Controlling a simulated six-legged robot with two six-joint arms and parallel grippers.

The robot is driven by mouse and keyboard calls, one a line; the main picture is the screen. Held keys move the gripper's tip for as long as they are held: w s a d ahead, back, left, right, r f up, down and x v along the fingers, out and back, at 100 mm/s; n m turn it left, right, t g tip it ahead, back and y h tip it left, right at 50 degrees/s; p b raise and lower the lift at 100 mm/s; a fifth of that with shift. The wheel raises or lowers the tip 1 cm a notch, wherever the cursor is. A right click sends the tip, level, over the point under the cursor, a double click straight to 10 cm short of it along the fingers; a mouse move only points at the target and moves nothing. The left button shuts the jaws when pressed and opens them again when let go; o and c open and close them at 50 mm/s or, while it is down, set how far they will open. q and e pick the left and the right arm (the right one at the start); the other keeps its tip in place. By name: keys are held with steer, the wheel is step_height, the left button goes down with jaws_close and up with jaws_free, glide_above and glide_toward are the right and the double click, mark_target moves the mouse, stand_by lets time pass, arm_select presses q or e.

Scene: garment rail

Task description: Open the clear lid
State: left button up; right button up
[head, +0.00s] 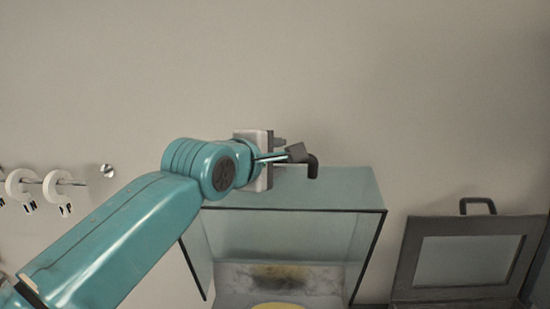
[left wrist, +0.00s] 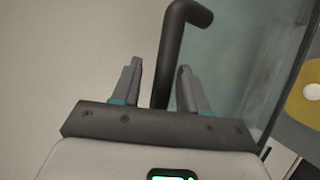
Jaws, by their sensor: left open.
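The clear lid (head: 345,188) is a pale see-through panel over the top of a glass-walled box (head: 366,250) in the head view; it looks closed. Its dark bent handle (head: 313,167) is at the back, partly hidden by my gripper. My left gripper (head: 290,154) is at this handle. In the left wrist view the left gripper (left wrist: 159,65) is open, and the handle (left wrist: 168,55) stands between its two fingers, nearer the right one. I cannot tell whether either finger touches it. The glass (left wrist: 235,70) is to the right. My right gripper is not in view.
A dark-framed windowed panel (head: 412,258) with a black handle (head: 478,203) stands at right. A yellow round thing (head: 277,306) is low in the box. White rings (head: 58,184) hang on a rail at left. A plain wall is behind.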

arm_select(q)
steer(key=shift+f, duration=0.15)
steer(key=shift+s+a+b, duration=0.15)
steer(key=shift+s+b, duration=0.2)
steer(key=shift+b, duration=0.1)
steer(key=b+v, duration=0.5)
steer(key=v, duration=1)
steer(key=shift+s+r+b, duration=0.25)
steer(key=shift+r+b, duration=0.05)
steer(key=shift+r, duration=0.05)
steer(key=shift+a, duration=0.15)
steer(key=shift+s, duration=0.1)
